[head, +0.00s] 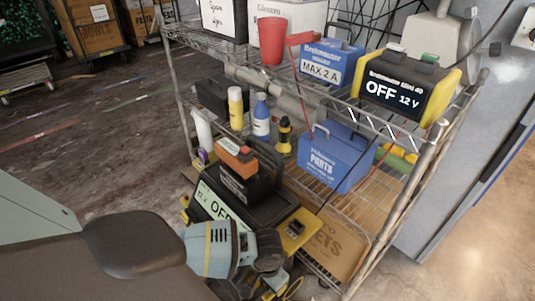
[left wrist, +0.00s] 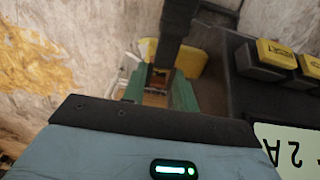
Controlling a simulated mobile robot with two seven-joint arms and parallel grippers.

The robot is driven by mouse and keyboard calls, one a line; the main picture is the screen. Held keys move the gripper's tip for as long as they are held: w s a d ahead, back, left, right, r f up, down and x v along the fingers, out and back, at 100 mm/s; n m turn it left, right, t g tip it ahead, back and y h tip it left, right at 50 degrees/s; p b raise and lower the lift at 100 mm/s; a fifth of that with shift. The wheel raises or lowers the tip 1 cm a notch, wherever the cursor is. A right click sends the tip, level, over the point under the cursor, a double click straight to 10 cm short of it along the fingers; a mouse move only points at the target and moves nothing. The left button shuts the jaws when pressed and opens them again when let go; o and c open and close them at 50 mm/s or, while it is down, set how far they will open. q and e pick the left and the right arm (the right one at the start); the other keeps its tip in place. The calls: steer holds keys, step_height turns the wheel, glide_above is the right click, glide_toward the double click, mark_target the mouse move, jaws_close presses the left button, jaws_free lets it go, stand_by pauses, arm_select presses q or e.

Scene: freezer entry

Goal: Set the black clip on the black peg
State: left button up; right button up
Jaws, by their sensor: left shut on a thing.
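The clip cannot be made out in the head view, where my wrist and gripper cover that spot. I cannot pick out the black peg in either view. My right gripper is not in view.
Floor (head: 90,130) is open to the left.

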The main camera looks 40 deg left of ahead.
arm_select(q)
steer(key=shift+f+b, duration=0.4)
steer(key=shift+f, duration=1)
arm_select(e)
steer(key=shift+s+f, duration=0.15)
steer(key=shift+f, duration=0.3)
arm_select(q)
steer(key=o, duration=1.1)
steer(key=shift+r, duration=0.1)
step_height(320, 180, up, 8)
steer(key=shift+f+p, duration=0.15)
steer(key=shift+p, duration=1.05)
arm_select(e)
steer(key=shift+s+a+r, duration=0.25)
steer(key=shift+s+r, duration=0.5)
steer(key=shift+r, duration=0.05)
arm_select(q)
steer(key=shift+s+d, duration=0.1)
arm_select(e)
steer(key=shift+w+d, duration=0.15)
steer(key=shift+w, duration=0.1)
